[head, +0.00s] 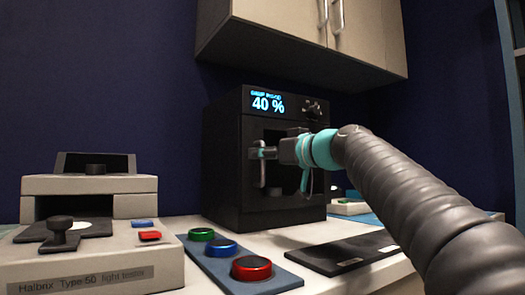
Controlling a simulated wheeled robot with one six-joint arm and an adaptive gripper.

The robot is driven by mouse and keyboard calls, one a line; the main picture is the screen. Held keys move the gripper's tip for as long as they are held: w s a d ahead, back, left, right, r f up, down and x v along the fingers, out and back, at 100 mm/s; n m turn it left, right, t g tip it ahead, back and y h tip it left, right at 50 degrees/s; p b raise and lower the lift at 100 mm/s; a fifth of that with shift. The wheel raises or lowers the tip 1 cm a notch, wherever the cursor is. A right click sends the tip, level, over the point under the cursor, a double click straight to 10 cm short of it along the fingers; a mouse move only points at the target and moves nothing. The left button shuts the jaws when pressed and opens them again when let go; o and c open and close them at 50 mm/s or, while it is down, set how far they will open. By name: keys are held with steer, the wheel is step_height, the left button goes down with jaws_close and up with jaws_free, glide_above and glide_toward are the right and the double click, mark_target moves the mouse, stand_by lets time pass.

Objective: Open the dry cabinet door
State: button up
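The dry cabinet (222,165) is a black box on the counter, with a lit display reading 40 % at its top front. Its front door (255,215) has a dark window and looks flush with the cabinet body. A vertical metal handle (262,176) shows at the left part of the door. My gripper (260,153), dark with teal parts, reaches in from the right, its tips at the upper part of the handle. The tips overlap the handle in this view, and I cannot tell whether they are closed on it. My arm hides the door's right side.
A tester (90,255) stands at the left front. A blue strip with green, blue and red buttons (252,268) lies before the cabinet. A dark flat panel (340,256) lies right of it. A wall cupboard (365,30) hangs above.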

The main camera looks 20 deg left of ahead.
steer(key=shift+w+a, duration=0.2)
steer(key=shift+a, duration=0.2)
steer(key=shift+c, duration=0.3)
jaws_close()
steer(key=shift+d, duration=0.1)
